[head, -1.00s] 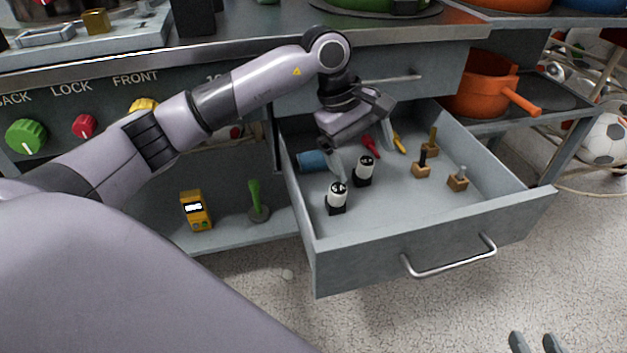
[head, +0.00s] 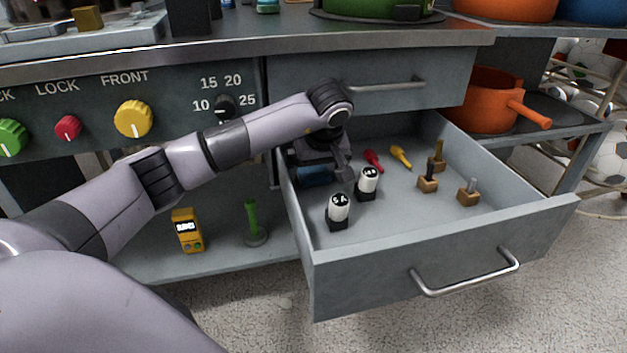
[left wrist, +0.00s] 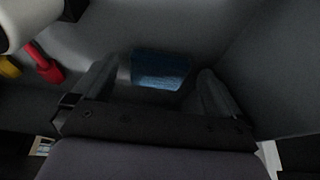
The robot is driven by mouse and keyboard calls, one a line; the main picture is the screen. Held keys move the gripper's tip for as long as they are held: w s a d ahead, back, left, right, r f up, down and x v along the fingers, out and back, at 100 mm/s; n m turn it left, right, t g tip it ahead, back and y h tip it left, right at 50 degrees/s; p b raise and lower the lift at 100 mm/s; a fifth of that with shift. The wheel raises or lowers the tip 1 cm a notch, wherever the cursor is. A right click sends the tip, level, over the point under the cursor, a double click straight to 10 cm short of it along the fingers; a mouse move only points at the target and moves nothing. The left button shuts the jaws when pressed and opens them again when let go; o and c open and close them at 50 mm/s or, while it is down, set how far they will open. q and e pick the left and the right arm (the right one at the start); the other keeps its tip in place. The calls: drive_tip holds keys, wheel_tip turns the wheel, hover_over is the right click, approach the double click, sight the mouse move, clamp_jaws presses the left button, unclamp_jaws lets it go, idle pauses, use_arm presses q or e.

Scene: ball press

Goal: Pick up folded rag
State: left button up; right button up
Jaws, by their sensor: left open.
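The folded rag (head: 315,177) is a small blue bundle in the open drawer (head: 400,225), at its back left near the left wall. My left gripper (head: 325,168) is down in the drawer, right over the rag, and covers part of it in the head view. In the left wrist view the rag (left wrist: 162,70) lies between the two spread fingers of the left gripper (left wrist: 157,85), toward their tips. The fingers stand apart, with gaps to the rag on both sides. My right gripper is not in view.
Two black-and-white cylinders (head: 338,210) stand in the drawer just in front of the gripper. A red tool (head: 373,161), a yellow tool (head: 400,156) and several wooden-based pieces (head: 468,194) lie farther right. A closed drawer (head: 390,85) and the counter are above.

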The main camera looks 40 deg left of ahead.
use_arm(q)
drive_tip(key=shift+w+a+f, duration=0.1)
drive_tip(key=shift+f, duration=0.25)
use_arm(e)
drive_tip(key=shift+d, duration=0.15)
use_arm(q)
drive_tip(key=c, duration=1)
drive_tip(key=shift+c, duration=0.3)
drive_tip(key=shift+r, duration=0.15)
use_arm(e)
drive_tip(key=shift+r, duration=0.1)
